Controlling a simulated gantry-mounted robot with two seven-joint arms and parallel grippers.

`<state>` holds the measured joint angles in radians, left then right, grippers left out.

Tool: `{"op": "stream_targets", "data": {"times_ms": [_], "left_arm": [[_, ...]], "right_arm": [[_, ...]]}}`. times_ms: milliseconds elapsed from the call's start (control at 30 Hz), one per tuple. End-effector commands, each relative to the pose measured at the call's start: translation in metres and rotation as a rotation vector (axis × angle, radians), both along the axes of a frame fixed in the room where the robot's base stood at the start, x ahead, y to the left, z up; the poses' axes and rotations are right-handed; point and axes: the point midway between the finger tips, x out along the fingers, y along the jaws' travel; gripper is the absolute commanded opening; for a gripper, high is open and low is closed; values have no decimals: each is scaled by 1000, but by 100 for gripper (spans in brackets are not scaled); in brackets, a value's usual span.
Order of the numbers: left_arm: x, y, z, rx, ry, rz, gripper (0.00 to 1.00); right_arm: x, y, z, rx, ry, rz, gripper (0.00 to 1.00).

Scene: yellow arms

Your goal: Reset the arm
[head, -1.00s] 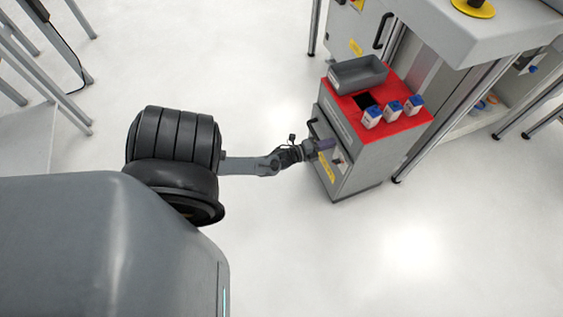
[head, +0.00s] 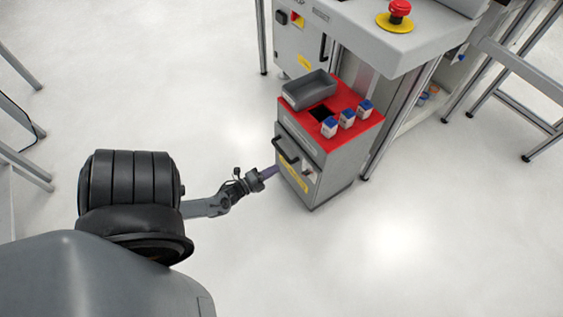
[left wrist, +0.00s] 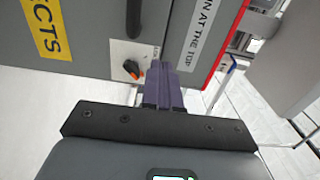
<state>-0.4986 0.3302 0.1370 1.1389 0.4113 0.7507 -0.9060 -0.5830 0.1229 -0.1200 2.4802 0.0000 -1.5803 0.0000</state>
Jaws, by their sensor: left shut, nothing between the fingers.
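My left gripper (head: 272,171) is at the front of a grey cabinet (head: 332,176) with a red top. Its purple fingers also show in the left wrist view (left wrist: 163,84), shut together with nothing between them. The tips point toward the cabinet front, near an orange and black knob (left wrist: 132,69) and below a dark handle (left wrist: 133,18). I cannot tell whether the tips touch the cabinet. My left arm reaches in from the left. My right gripper is not in view.
On the red top (head: 362,128) are a grey tray (head: 309,90) and 3 blue-and-white boxes (head: 347,119). A workbench (head: 385,46) with a red emergency button (head: 400,8) stands behind. A metal frame (head: 505,60) stands at right. The floor (head: 400,240) in front is clear.

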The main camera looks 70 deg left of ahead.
Motion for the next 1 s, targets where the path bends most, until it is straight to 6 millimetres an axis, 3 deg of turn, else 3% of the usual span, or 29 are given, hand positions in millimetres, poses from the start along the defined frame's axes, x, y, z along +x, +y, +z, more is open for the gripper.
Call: {"op": "stream_targets", "data": {"times_ms": [133, 367, 567, 667, 833, 1000], "left_arm": [[-19, -5, 1, 0, 2, 1, 0], [-31, -9, 3, 1, 1, 1, 0], [-36, -16, 30, -12, 8, 2, 0], [-24, -37, 67, -39, -30, -20, 0], [31, -98, 157, -191, -104, -59, 0], [88, -165, 236, -511, -30, -38, 0]], "right_arm": [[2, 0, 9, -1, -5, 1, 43], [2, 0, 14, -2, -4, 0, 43], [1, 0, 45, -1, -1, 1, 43], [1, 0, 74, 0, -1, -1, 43], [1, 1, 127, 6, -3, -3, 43], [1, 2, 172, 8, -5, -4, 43]]}}
